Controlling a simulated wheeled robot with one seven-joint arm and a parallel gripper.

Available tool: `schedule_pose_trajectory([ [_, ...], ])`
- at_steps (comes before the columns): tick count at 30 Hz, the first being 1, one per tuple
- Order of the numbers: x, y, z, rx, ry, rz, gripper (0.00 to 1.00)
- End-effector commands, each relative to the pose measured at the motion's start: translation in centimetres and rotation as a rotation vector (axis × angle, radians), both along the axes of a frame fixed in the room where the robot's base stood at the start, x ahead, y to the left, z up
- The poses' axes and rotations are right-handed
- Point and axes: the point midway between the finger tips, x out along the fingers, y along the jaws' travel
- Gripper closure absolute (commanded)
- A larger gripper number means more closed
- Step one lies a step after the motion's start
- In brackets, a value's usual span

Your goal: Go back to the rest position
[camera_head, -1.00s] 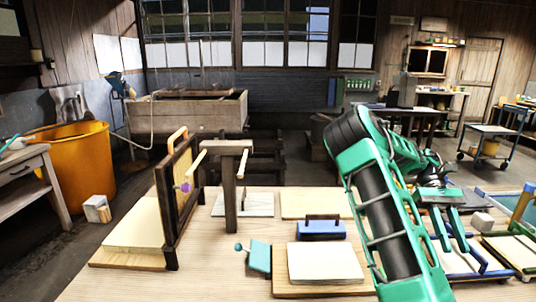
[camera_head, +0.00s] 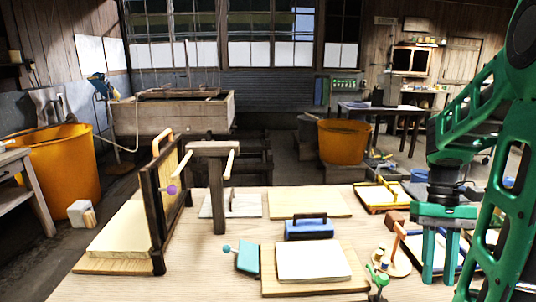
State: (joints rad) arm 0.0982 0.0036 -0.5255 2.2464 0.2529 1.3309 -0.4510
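My gripper (camera_head: 439,272) is at the right side of the bench, pointing down. Its two green fingers stand apart with a gap between them, and nothing shows in the gap. The mould (camera_head: 168,195), a pale screen in an upright dark frame with a wooden handle on top, stands at the left of the bench, far from my gripper. A T-shaped wooden stand (camera_head: 218,190) with pegs is just right of it. Whether the mould touches a peg, I cannot tell.
A small wooden stand with a mallet-like head (camera_head: 397,258) is close left of my gripper. A yellow-rimmed tray (camera_head: 381,197) lies behind. Orange tubs stand beyond.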

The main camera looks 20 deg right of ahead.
Motion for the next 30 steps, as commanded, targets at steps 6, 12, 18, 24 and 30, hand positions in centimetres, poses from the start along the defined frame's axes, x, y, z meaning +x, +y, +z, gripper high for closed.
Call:
schedule_pose_trajectory([
  [6,-1.7,3.1,0.4,-0.078,-0.147,-0.044,0.72],
  [12,-3.0,5.6,0.4,-0.157,-0.274,-0.095,0.72],
  [18,-3.9,7.2,0.1,-0.213,-0.363,-0.135,0.72],
  [24,-4.1,7.7,0.0,-0.231,-0.391,-0.148,0.72],
  [30,-4.1,7.6,0.0,-0.230,-0.390,-0.148,0.72],
])
